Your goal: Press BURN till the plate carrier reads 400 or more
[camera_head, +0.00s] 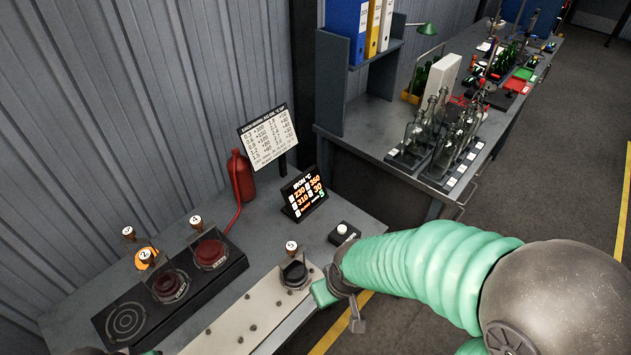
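A tilted black display (304,193) headed "IRON °C" shows orange figures that look like 230, 350, 310 and 30; small text is hard to read. I cannot tell which figure belongs to the plate carrier. A black box with a white round button (342,229) stands right of the display; its label is unreadable, so I cannot confirm it is BURN. My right gripper (344,300) is just below that box, beside the pale board's right end, apart from the button. Its finger gap is unclear. My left gripper is not clearly in view; only small parts show at the bottom edge.
A black hotplate (218,274) carries dark round irons with numbered tags. An iron tagged 5 (295,274) stands on the pale board (214,338). A chart (268,138) and red extinguisher (243,178) stand behind. Bottles (441,120) crowd the far bench (372,126).

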